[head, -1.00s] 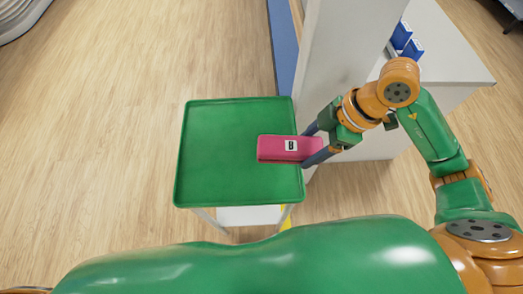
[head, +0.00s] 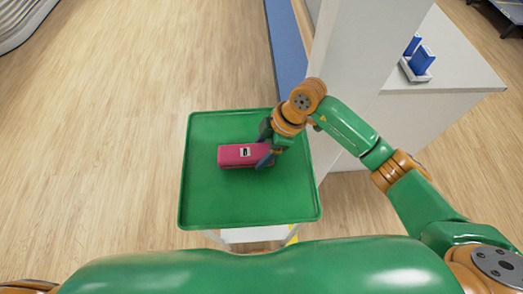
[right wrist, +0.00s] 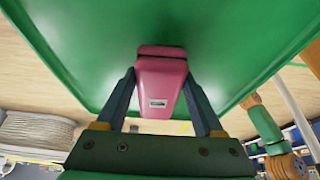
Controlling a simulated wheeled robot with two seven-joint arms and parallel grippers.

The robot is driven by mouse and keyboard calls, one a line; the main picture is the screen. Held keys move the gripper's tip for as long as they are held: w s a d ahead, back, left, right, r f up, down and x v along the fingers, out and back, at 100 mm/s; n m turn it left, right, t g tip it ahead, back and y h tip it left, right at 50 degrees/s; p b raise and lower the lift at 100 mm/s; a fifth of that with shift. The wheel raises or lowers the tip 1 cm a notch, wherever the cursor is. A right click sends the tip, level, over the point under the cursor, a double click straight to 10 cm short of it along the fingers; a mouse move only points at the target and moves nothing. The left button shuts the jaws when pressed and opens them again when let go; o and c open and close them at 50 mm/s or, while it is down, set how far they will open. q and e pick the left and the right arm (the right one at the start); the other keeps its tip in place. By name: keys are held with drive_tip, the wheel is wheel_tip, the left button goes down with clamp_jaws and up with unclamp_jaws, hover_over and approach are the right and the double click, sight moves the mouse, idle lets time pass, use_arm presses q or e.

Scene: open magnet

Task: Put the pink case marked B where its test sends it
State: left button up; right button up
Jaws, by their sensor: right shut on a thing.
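My right gripper (head: 267,147) is shut on the right end of the case, over the middle of the green tray (head: 200,205). In the right wrist view the case (right wrist: 160,82) sits between the two fingers (right wrist: 160,88), with the tray surface (right wrist: 225,35) beyond it. I cannot tell whether the case touches the tray. My left gripper is not in view.
A grey pillar (head: 352,55) stands close behind the tray's right side. A white counter (head: 455,70) at the right carries blue items in a small holder (head: 418,68). A blue strip (head: 285,60) runs behind the tray.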

drive_tip(key=shift+f, duration=0.7)
drive_tip(key=o, duration=1.4)
drive_tip(key=shift+o, duration=0.2)
drive_tip(key=v, duration=1.2)
